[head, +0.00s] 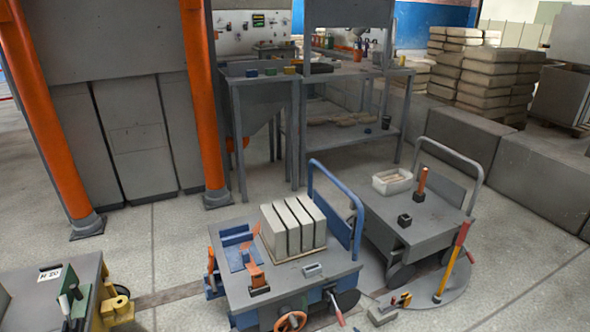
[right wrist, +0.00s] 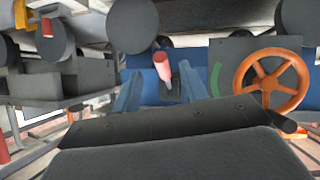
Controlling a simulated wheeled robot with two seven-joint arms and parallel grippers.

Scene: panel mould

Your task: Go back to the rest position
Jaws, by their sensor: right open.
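My right gripper (right wrist: 185,125) shows only as a dark body across the bottom of the right wrist view. I cannot make out its fingertips, and nothing held shows there. In front of it are a red handle (right wrist: 161,66) with blue parts around it and an orange handwheel (right wrist: 272,82). The handwheel also shows in the head view (head: 290,321), low on the blue-handled cart (head: 290,292). Neither gripper shows in the head view.
The cart carries upright pale slabs (head: 293,226). A bench (head: 60,295) is at left. Open floor lies between.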

